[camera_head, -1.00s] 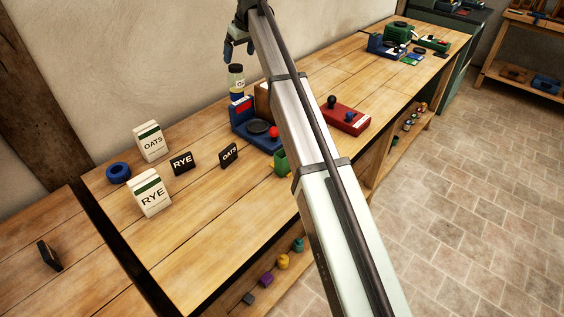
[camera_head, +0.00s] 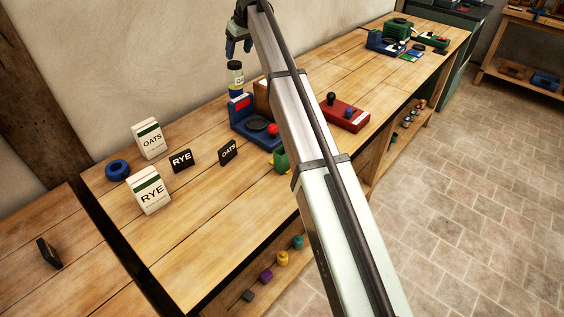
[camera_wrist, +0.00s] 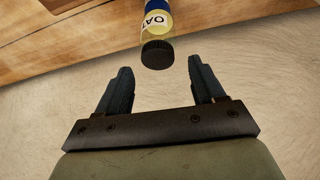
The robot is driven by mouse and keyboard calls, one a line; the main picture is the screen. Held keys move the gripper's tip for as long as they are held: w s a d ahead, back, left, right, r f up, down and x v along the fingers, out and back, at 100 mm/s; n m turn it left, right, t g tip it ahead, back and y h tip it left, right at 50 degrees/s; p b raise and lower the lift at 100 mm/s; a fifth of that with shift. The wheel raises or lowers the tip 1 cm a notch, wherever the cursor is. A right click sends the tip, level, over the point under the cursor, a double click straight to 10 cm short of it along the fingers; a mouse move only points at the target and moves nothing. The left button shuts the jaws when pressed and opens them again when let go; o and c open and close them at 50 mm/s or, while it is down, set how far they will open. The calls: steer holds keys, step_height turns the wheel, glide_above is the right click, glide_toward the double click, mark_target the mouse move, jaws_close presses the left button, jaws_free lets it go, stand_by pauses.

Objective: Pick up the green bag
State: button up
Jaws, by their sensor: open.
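A small green object (camera_head: 280,159), which may be the green bag, sits near the front edge of the bench, partly hidden behind my arm. My gripper (camera_head: 238,47) is high near the wall at the back of the bench, well away from it. In the wrist view my gripper (camera_wrist: 158,88) is open and empty. A jar with a dark lid (camera_wrist: 157,54) and an oats label is just beyond the fingertips. The jar also shows in the head view (camera_head: 235,76), above a blue scale (camera_head: 243,119). No green bag shows in the wrist view.
White packets marked OATS (camera_head: 149,139) and RYE (camera_head: 150,190), dark signs (camera_head: 181,160) and a blue ring (camera_head: 117,170) stand on the left. A red device (camera_head: 344,115) is right of my arm. The lower shelf holds small coloured items, including a teal one (camera_head: 298,242).

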steer(key=s+d, duration=0.4)
steer(key=s, duration=0.3)
steer(key=n+g+h, duration=0.3)
steer(key=n, duration=1.5)
glide_above(282, 150)
step_height(282, 150, down, 7)
steer(key=f, duration=0.8)
steer(key=shift+s+d, duration=0.1)
steer(key=shift+d, duration=0.2)
steer(key=shift+a+f, duration=0.15)
steer(key=shift+f, duration=1.15)
steer(key=shift+a+f, duration=0.15)
steer(key=shift+f, duration=1.15)
